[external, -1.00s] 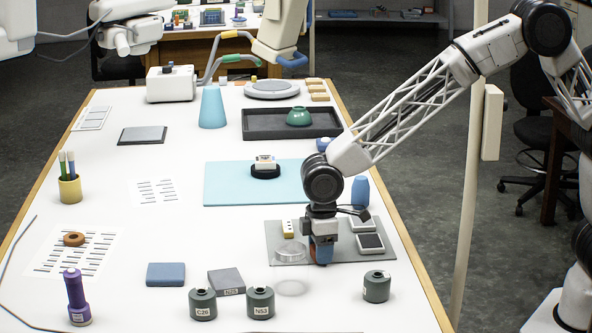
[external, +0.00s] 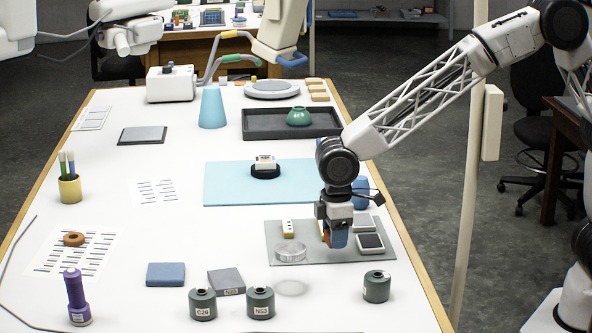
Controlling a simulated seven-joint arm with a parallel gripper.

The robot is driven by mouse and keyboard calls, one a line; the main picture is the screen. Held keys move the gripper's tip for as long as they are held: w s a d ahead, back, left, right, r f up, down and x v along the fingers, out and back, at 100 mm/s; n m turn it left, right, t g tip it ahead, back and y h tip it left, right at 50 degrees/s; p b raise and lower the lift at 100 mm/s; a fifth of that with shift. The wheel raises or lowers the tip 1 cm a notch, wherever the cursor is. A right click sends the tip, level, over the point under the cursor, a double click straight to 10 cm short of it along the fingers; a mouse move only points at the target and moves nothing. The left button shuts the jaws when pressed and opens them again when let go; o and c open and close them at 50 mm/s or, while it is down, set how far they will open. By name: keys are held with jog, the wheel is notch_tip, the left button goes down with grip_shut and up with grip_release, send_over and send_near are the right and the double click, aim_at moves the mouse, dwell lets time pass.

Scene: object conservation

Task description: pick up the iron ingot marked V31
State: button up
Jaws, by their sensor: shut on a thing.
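My gripper (external: 335,222) is above the grey mat at the right of the table. It is shut on a small blue and rust-brown object (external: 338,239) that shows below its jaws. I cannot tell how much of this colour is the fingers themselves, and no mark on it is readable. A dark grey block (external: 226,283) with a small label lies at the front of the table; the label is too small to read surely. I cannot make out a V31 mark anywhere.
Dark jars (external: 203,304), (external: 261,302), (external: 376,286) and a blue block (external: 165,274) stand in front. The left centre is mostly clear.

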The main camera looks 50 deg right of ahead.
jog(key=s+d, duration=0.5)
jog(key=s, duration=0.1)
jog(key=s+d+r, duration=0.1)
jog(key=s+d, duration=0.2)
jog(key=shift+s+d, duration=0.15)
jog(key=shift+d, duration=0.15)
jog(key=shift+r, duration=0.1)
dwell(0.6)
